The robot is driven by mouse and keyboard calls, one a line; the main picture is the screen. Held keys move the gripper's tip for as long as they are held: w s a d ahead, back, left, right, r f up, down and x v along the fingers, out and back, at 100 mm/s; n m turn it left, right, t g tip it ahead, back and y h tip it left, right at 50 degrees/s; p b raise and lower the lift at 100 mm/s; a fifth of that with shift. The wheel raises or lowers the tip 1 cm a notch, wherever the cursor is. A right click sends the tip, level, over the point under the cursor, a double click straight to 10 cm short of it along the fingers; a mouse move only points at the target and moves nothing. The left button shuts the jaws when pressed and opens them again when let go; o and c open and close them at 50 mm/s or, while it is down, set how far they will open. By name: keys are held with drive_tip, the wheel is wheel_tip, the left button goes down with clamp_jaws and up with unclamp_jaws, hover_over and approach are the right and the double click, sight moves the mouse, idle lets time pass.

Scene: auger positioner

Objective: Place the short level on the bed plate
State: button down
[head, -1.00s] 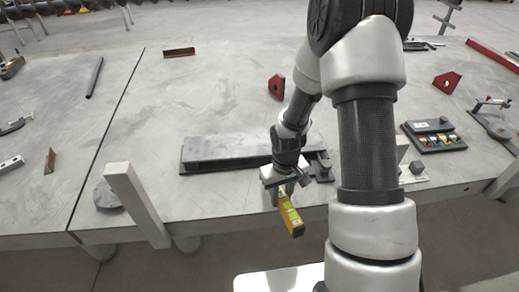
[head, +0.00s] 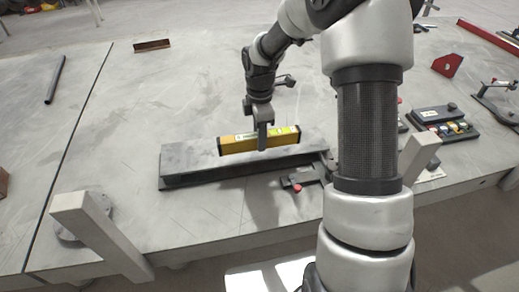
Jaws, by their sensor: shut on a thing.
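The short level (head: 236,145) is a yellow bar with dark end caps and a pale label. My gripper (head: 262,143) is shut on it near its middle, with a dark finger across its near face. The bed plate (head: 190,160) is a long grey slab on the table. The level is lengthwise along the plate, over its middle and right part. I cannot tell whether the level touches the plate or hangs just above it. The gripper's far finger is hidden behind the level.
A control box (head: 440,120) with coloured buttons and a red magnet square (head: 447,64) are at right. A pale post (head: 95,230) rises at front left.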

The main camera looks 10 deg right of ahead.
sight(260, 158)
drive_tip(key=shift+f, duration=2.15)
drive_tip(key=shift+f+b, duration=0.45)
drive_tip(key=c, duration=1.4)
unclamp_jaws()
